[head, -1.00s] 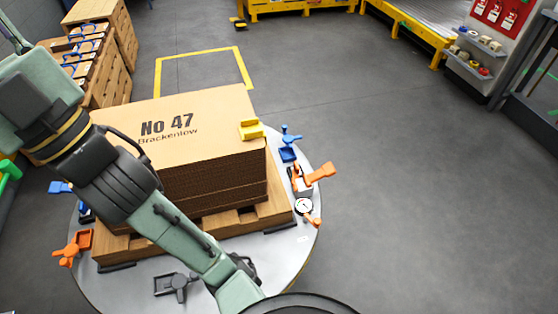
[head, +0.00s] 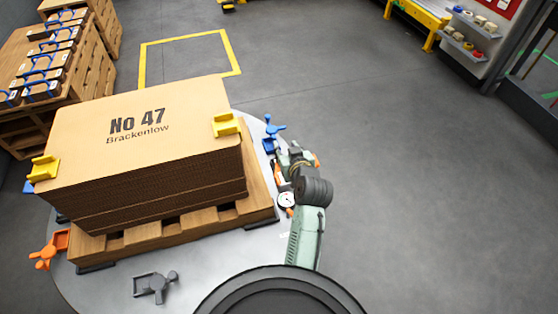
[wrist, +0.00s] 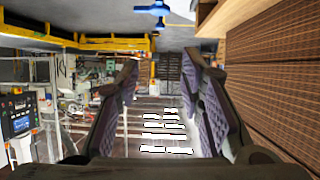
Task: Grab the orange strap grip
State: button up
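One orange strap grip (head: 317,160) is at the right edge of the round table, mostly hidden behind my arm and gripper in the head view. Another orange clamp-like grip (head: 46,255) is at the table's front left. My gripper (head: 292,155) is at the right edge, over or beside the right orange grip; contact cannot be told. In the wrist view, which looks upside down, its two dark fingers (wrist: 161,80) are spread apart with nothing seen between them. No orange shows in the wrist view.
A cardboard stack (head: 140,165) marked "No 47" sits on a wooden pallet (head: 180,218), left of my gripper. Yellow corner pieces (head: 226,125) sit on its top. A blue grip (head: 270,135), a round gauge (head: 286,199) and a grey grip (head: 155,287) are on the table (head: 215,262). Right floor is clear.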

jog(key=shift+g, duration=0.5)
notch_tip(320, 180, down, 8)
jog(key=shift+f+p, duration=0.2)
jog(key=shift+p, duration=0.2)
jog(key=p+x, duration=0.1)
jog(key=x, duration=0.5)
jog(key=shift+w+a+f, duration=0.1)
jog(key=shift+w+a, duration=0.05)
jog(key=shift+w, duration=0.05)
grip_shut()
